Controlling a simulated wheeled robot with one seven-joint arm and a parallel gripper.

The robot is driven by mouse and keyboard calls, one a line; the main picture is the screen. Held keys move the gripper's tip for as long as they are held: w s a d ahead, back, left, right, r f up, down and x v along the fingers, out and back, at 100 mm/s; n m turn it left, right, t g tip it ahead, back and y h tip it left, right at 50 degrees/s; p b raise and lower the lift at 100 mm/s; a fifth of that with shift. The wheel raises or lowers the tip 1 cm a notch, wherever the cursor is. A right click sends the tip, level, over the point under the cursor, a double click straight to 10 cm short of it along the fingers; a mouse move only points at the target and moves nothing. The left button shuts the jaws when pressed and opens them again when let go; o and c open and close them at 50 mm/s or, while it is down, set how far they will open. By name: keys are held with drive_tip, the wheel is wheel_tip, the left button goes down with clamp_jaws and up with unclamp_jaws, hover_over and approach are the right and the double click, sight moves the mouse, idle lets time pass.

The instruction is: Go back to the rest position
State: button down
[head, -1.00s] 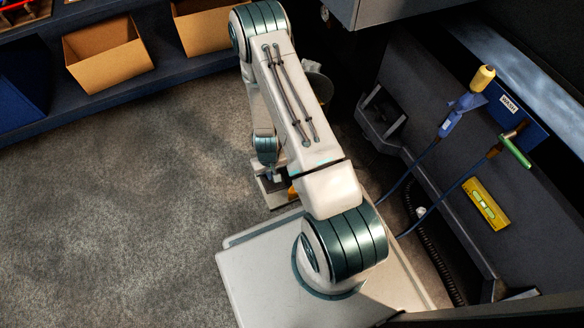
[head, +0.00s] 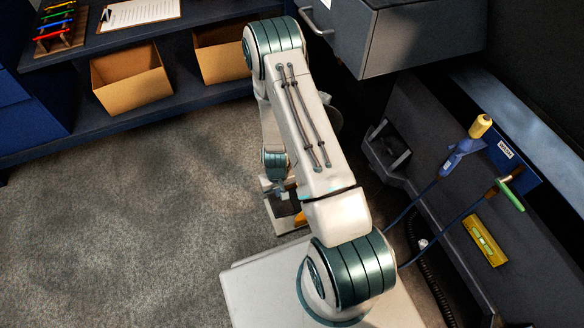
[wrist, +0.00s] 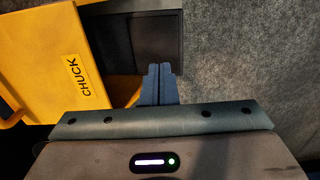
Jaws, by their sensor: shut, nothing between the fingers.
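My gripper (wrist: 158,85) shows in the wrist view with its two blue-grey fingers together and nothing between them. A yellow object labelled CHUCK (wrist: 40,60) is to the left of the fingers, apart from their tips as seen there. A dark rectangular recess or panel (wrist: 157,40) lies beyond the fingertips. In the head view my arm is folded above my pale base and hangs down on its far side. The fingers cannot be made out there. A small patch of orange-yellow (head: 299,219) shows beside the arm's lower end.
Shelving with cardboard bins (head: 130,78) and a clipboard (head: 138,13) stands at the back left. A grey drawer unit (head: 352,38) is close to the arm's elbow. At right are a blue WASH holder (head: 520,160) and a yellow level (head: 484,241). Open grey floor (head: 130,230) lies left.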

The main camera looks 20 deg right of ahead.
wheel_tip(320, 180, up, 42)
drive_tip(key=w+a+t+p, duration=0.1)
drive_tip(key=w+a+p, duration=0.1)
drive_tip(key=p, duration=1.5)
drive_tip(key=s+r+p, duration=0.5)
drive_tip(key=r+p, duration=0.1)
drive_tip(key=r, duration=0.7)
drive_tip(key=s+d+r+t+p, duration=0.1)
drive_tip(key=s+r+p, duration=0.4)
drive_tip(key=r, duration=0.8)
drive_tip(key=s+d+r+p, duration=0.1)
drive_tip(key=s+r+p, duration=0.5)
drive_tip(key=r, duration=0.6)
drive_tip(key=shift+r+t+p, duration=0.4)
drive_tip(key=shift+p, duration=0.55)
drive_tip(key=shift+w+a, duration=0.1)
